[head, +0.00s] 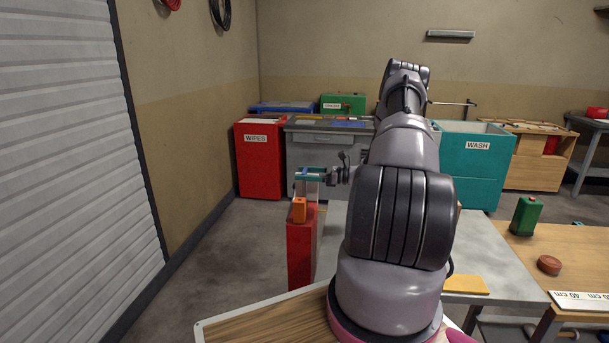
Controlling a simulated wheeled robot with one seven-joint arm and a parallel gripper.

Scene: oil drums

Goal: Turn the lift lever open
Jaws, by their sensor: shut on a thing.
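A tall red post (301,252) stands on the floor left of my arm. On its top are an orange block (299,209) and a pale upright bracket. A teal bar (309,174), which looks like the lift lever's handle, lies level above them. My gripper (328,176) reaches the bar's right end from the right and is shut on it. The fingers are small and dark here, so their exact grip is hard to see. My arm hides what lies to the right of the gripper.
A grey table (480,252) lies beside and behind my arm. A wooden bench at the right holds a green can (525,215) and a red-brown puck (549,265). A red WIPES bin (259,165) and teal WASH bin (470,172) stand behind. Floor at the left is clear.

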